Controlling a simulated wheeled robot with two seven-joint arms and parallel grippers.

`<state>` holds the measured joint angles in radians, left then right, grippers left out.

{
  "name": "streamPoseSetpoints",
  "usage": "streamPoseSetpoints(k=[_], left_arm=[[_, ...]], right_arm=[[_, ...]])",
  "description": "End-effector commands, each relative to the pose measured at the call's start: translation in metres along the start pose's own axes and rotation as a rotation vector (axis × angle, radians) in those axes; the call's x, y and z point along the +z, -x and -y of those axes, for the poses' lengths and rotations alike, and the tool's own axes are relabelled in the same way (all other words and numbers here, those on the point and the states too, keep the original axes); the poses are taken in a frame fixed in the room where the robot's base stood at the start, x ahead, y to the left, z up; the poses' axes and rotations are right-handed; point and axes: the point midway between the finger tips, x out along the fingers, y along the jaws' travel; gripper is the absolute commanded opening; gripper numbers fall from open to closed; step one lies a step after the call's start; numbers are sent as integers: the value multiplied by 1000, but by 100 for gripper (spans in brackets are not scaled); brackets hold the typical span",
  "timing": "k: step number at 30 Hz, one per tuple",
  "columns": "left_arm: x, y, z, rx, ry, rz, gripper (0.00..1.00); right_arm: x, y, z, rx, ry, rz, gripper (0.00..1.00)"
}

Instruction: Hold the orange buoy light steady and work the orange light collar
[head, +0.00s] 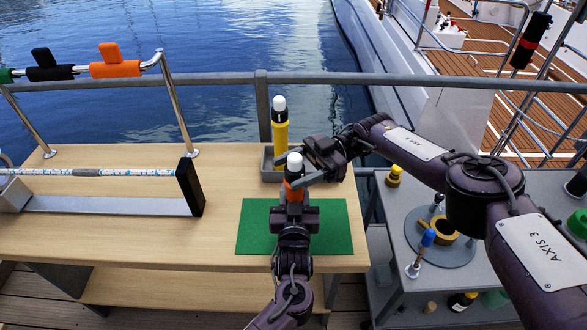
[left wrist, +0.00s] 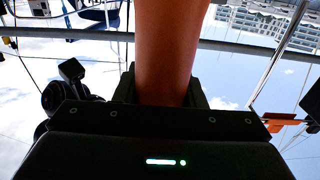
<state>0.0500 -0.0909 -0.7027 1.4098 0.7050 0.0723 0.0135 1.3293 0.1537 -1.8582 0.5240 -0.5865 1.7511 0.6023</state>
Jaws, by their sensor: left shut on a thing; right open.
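The orange buoy light (head: 293,191) stands upright above the green mat (head: 335,235), with a white lens and a dark band at its top. My left gripper (head: 294,205) is shut on its body from the front. In the left wrist view the orange body (left wrist: 168,55) rises between the jaws. My right gripper (head: 297,173) is open, its fingers close beside the upper part, coming in from the right. I cannot tell whether they touch it. The orange light collar cannot be clearly told apart from the body; the gripper partly covers that area.
A yellow buoy light (head: 280,135) stands in a grey holder (head: 268,166) just behind. A rail (head: 190,80) runs along the table's back. A black-ended stand (head: 190,186) is at left. The grey cart (head: 390,255) at right carries a round plate with small parts.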

Motion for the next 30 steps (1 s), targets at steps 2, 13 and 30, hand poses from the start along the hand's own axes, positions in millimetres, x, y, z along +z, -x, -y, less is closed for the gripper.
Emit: streamPoseSetpoints(k=[2,13,30], left_arm=[[4,1,-1,3,-1,9,9],[4,1,0,1,-2,8,9],[3,1,1,-1,-2,6,9]], right_arm=[[-4,1,0,1,1,0,62],[-69,0,0,0,3,1,62],[-100,-1,0,0,1,2,62]])
